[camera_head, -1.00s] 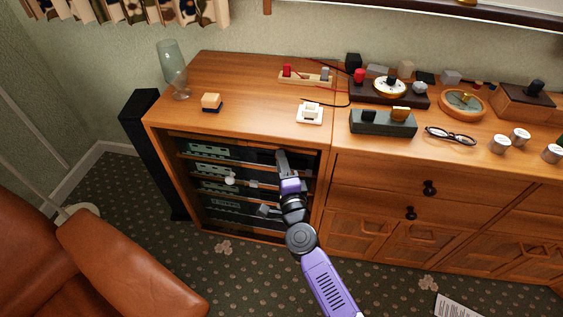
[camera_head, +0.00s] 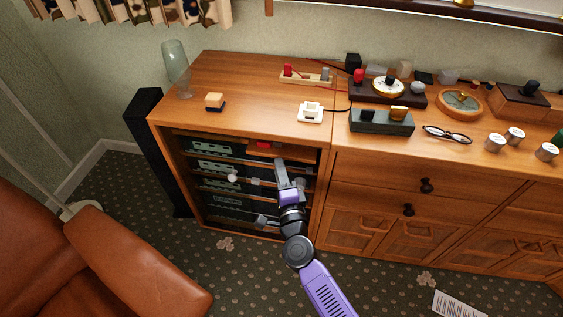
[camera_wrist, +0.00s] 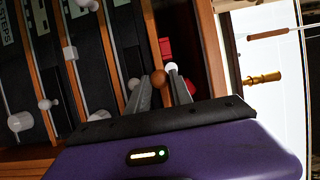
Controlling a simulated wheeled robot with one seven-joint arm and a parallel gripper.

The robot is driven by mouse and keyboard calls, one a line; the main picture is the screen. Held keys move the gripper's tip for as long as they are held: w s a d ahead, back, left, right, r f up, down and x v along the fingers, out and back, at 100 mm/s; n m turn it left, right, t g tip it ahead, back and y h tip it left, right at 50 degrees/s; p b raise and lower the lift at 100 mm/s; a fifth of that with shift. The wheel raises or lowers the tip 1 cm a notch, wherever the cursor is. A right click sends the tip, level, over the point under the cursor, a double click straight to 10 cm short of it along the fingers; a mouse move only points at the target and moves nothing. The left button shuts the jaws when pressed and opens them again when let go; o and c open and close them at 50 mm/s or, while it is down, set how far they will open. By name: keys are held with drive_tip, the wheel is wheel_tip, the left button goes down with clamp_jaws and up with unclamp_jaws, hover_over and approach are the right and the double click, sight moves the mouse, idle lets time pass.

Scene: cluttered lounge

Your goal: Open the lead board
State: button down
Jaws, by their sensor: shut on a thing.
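The lead board appears to be the top wooden-edged panel (camera_head: 262,154) of the open cabinet bay; the wrist view shows its edge as an orange strip (camera_wrist: 150,32). A dark gap lies beside it, with a red object (camera_head: 264,144) inside, also in the wrist view (camera_wrist: 165,52). My gripper (camera_head: 281,165) is at the right part of this panel. In the wrist view its fingers (camera_wrist: 158,84) are closed around a round brown knob (camera_wrist: 157,75). A small white knob (camera_wrist: 172,67) sits at the right fingertip. The fingers hide part of the panel.
Below are several dark panels with white knobs (camera_head: 232,178). The cabinet top (camera_head: 240,85) carries a glass vase (camera_head: 175,68), a white block (camera_head: 311,112) and other small items. A leather armchair (camera_head: 130,260) stands front left, a black speaker (camera_head: 150,130) beside the cabinet.

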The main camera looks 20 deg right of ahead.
drive_tip(key=s+a+p, duration=0.3)
drive_tip(key=s+a, duration=0.2)
drive_tip(key=s, duration=0.4)
drive_tip(key=s+a+p, duration=0.4)
drive_tip(key=s+a, duration=0.1)
drive_tip(key=s, duration=0.4)
drive_tip(key=shift+s+a, duration=0.2)
drive_tip(key=shift+a, duration=0.1)
drive_tip(key=c, duration=1.1)
unclamp_jaws()
drive_tip(key=shift+c, duration=0.2)
drive_tip(key=s, duration=0.7)
drive_tip(key=shift+s+a, duration=0.3)
drive_tip(key=shift+a, duration=0.15)
